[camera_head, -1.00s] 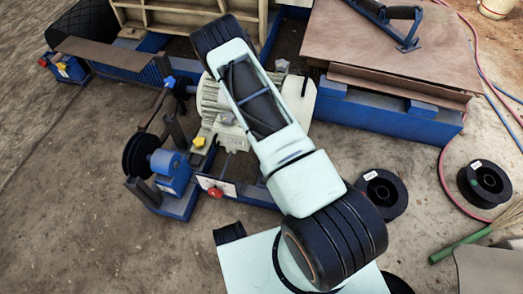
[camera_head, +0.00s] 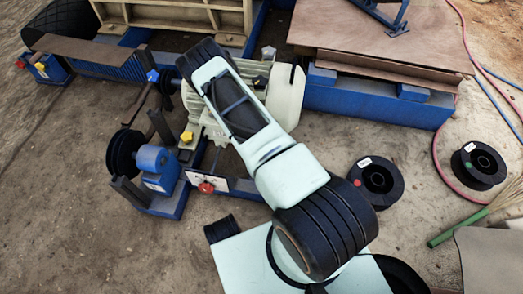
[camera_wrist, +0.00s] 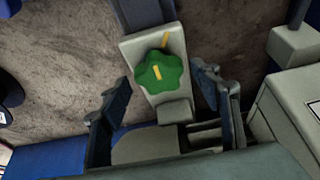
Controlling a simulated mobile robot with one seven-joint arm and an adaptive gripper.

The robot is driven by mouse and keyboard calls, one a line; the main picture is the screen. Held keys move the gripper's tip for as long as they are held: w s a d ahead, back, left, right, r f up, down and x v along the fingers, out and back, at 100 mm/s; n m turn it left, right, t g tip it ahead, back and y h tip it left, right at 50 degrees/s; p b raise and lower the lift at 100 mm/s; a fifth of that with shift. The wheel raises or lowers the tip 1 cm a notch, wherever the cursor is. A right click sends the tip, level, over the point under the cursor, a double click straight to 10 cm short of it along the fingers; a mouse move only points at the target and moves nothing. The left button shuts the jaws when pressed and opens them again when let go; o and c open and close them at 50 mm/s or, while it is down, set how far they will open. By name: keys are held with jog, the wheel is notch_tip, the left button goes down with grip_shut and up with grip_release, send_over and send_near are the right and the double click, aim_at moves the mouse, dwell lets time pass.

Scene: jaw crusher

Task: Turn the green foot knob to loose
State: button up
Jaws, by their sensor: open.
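The green foot knob (camera_wrist: 162,75) is a lobed knob on a pale grey foot block (camera_wrist: 145,48) in the wrist view. A short yellow bar marks its top, and a yellow line is on the block just beyond it. My gripper (camera_wrist: 161,80) is open, with one dark finger left of the knob and one right of it. Gaps show between the fingers and the knob, so nothing is held. In the head view my arm reaches over the grey motor (camera_head: 211,120); the green knob and my fingers are hidden there.
A yellow knob (camera_head: 186,137), a red knob (camera_head: 206,187) and a black pulley (camera_head: 124,155) sit near the motor in the head view. A pale tank (camera_head: 285,95) stands right of my arm. Black spools (camera_head: 377,183) and hoses lie on the ground at right.

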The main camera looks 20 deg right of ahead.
jog(key=shift+c, duration=0.4)
jog(key=c, duration=1.1)
jog(key=n+y, duration=0.1)
jog(key=n, duration=0.1)
jog(key=shift+d+n+t+p, duration=0.15)
jog(key=shift+n+t+p, duration=0.15)
jog(key=shift+n+t, duration=0.1)
jog(key=n+y, duration=0.1)
jog(key=n, duration=0.2)
jog(key=shift+d+n, duration=0.1)
jog(key=shift+n, duration=0.2)
jog(key=n+y, duration=0.1)
jog(key=n, duration=0.1)
jog(key=shift+d+n, duration=0.1)
jog(key=shift+n, duration=0.3)
jog(key=shift+n+y+b, duration=0.3)
jog(key=shift+n+y, duration=0.5)
jog(key=shift+n, duration=1.1)
jog(key=shift+g, duration=0.4)
